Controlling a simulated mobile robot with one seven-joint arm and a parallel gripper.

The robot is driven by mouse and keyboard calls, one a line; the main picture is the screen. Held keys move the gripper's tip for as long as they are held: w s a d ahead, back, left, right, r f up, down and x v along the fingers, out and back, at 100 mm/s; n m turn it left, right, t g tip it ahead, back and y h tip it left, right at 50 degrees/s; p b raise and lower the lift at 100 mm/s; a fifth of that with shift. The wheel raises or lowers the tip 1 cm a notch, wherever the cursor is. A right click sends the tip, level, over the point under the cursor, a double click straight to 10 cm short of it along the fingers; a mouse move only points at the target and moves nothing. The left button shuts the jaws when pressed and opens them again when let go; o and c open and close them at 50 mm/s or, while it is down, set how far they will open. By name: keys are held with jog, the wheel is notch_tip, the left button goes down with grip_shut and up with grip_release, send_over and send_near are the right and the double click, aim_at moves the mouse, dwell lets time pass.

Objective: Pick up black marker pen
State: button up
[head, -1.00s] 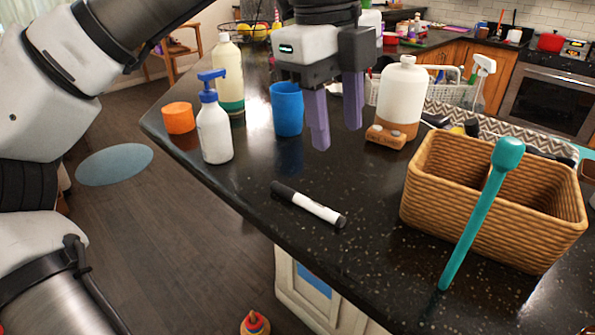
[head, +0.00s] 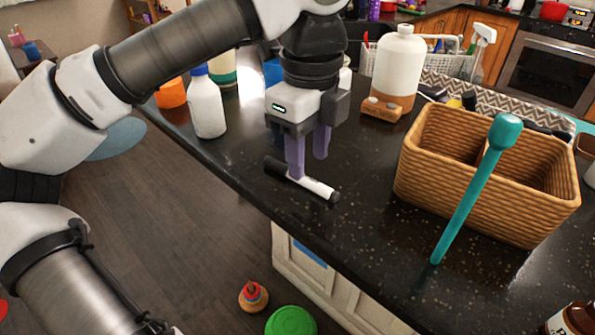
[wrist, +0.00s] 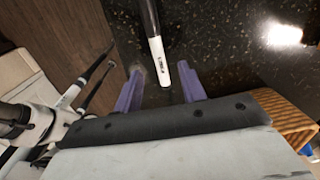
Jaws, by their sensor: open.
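The marker pen (head: 319,188) is white with black ends and lies on the dark speckled counter near its front edge. It also shows in the wrist view (wrist: 158,52), with its white end reaching toward the gap between the fingers. My gripper (head: 308,166) has purple fingers and is open and empty, just above the marker. One finger hides part of the marker in the head view. In the wrist view my gripper's fingertips (wrist: 163,82) are apart, one on each side of the marker's white end. Whether the fingers touch the marker, I cannot tell.
A wicker basket (head: 480,200) stands to the right, with a teal stick (head: 468,205) leaning on it. A white bottle with brown base (head: 397,65) stands behind. The counter edge (head: 250,204) is close.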

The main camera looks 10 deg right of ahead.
jog(key=shift+f+p, duration=0.3)
jog(key=shift+f, duration=1.5)
grip_shut()
jog(key=shift+r, duration=0.1)
notch_tip(320, 180, up, 14)
jog(key=r+b, duration=0.1)
notch_tip(320, 180, up, 5)
jog(key=p, duration=0.6)
send_over(308, 178)
jog(key=shift+d, duration=0.1)
